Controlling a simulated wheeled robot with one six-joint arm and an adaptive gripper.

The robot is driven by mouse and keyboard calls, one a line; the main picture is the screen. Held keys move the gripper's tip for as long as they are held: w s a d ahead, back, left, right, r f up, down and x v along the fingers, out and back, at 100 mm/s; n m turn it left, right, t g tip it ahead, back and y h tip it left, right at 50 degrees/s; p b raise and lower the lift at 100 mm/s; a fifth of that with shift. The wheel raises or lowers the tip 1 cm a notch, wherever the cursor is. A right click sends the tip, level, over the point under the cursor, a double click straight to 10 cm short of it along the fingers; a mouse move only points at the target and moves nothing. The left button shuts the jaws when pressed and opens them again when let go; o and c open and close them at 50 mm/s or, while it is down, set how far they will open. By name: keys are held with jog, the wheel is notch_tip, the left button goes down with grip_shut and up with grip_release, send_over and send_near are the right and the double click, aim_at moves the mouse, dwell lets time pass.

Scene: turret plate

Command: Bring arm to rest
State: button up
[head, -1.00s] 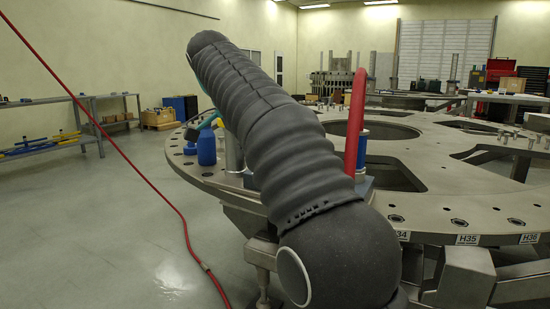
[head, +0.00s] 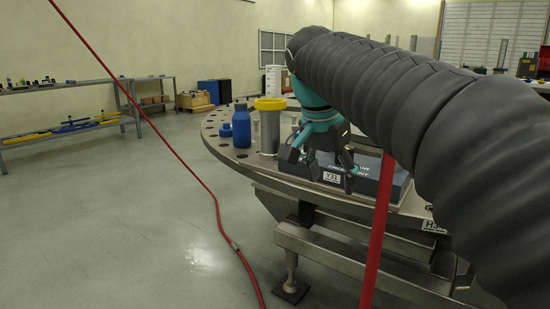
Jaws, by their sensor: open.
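My gripper (head: 320,165) hangs at the end of my dark ribbed arm, over the near left edge of the round turret plate (head: 222,140). It is teal with dark fingers, which point down and stand apart with nothing between them. It appears in front of a dark grey box (head: 375,182) with a small white label, which lies on the plate. Whether the fingers touch the box cannot be told. My arm hides much of the plate on the right.
Left of my gripper stand a blue bottle (head: 241,128), a blue cap (head: 226,130) and a metal cylinder with a yellow rim (head: 270,128). A red hose (head: 378,230) rises in front of the plate; a red cable (head: 190,168) crosses the left.

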jog(key=s+d+f+n+t+y, duration=0.1)
jog(key=s+f+n, duration=0.3)
jog(key=s+f, duration=0.5)
jog(key=s+d+f+n+t+y, duration=0.1)
jog(key=s+d+f+n, duration=0.3)
jog(key=s+f, duration=0.6)
notch_tip(320, 180, down, 2)
jog(key=shift+d+f+t+y, duration=0.15)
jog(key=shift+f+t+y, duration=0.15)
jog(key=shift+t, duration=0.1)
